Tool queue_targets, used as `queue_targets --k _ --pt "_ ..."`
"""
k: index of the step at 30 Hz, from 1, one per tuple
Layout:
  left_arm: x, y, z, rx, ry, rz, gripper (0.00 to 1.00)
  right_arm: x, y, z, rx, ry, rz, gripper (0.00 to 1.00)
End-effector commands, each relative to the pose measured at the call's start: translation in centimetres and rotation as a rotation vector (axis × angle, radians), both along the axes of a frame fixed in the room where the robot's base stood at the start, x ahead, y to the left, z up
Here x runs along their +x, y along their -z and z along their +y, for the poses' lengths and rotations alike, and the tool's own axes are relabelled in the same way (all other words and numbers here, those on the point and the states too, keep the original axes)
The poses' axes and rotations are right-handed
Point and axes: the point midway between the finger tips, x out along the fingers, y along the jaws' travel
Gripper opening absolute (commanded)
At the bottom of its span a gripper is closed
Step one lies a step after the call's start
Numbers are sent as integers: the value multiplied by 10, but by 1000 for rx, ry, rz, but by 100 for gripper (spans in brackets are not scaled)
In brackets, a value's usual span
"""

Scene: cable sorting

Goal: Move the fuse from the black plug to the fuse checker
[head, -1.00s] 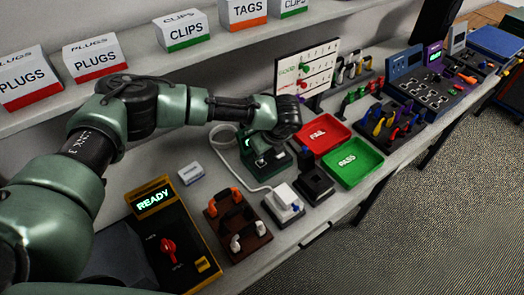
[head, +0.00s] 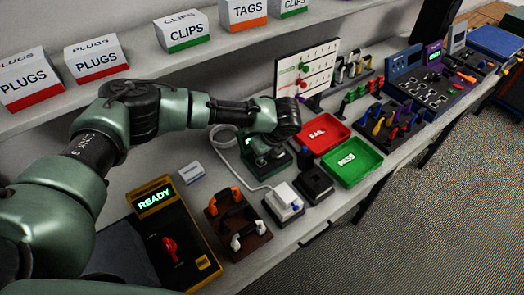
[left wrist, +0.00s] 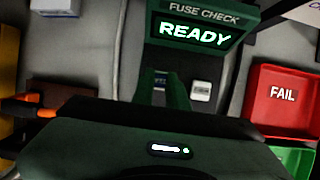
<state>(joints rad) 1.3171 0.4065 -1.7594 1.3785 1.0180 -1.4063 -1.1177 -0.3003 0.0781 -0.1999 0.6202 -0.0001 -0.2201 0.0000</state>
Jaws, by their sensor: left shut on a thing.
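The green fuse checker (head: 277,168) stands on the bench. In the left wrist view its screen (left wrist: 200,30) reads "FUSE CHECK" and "READY". My left gripper (head: 268,144) is over the checker in the head view. In the left wrist view my dark hand fills the bottom and hides most of what lies below it, with the gripper (left wrist: 163,88) in front of the screen. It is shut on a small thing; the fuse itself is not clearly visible. The black plug (head: 315,182) appears as a dark block right of the checker. My right gripper is out of view.
Right of the checker are a red FAIL tray (head: 322,131) and a green PASS tray (head: 351,162). In front sit a white block with a cable (head: 284,200) and a brown rack (head: 250,242). A yellow-edged READY unit (head: 172,235) stands at the left.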

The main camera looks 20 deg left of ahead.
Motion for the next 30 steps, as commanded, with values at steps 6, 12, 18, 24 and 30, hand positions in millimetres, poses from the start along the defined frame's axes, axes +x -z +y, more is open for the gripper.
queue_targets --k 6,12,18,24,30 --pt "0 3 0 1 0 -1 0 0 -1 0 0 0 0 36" --pt "0 3 0 1 0 -1 0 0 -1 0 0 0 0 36" --pt "0 4 0 1 0 1 0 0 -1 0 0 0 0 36" --pt "0 7 0 0 0 1 0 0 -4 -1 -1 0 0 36" --pt "0 9 0 0 0 0 0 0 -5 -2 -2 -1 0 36"
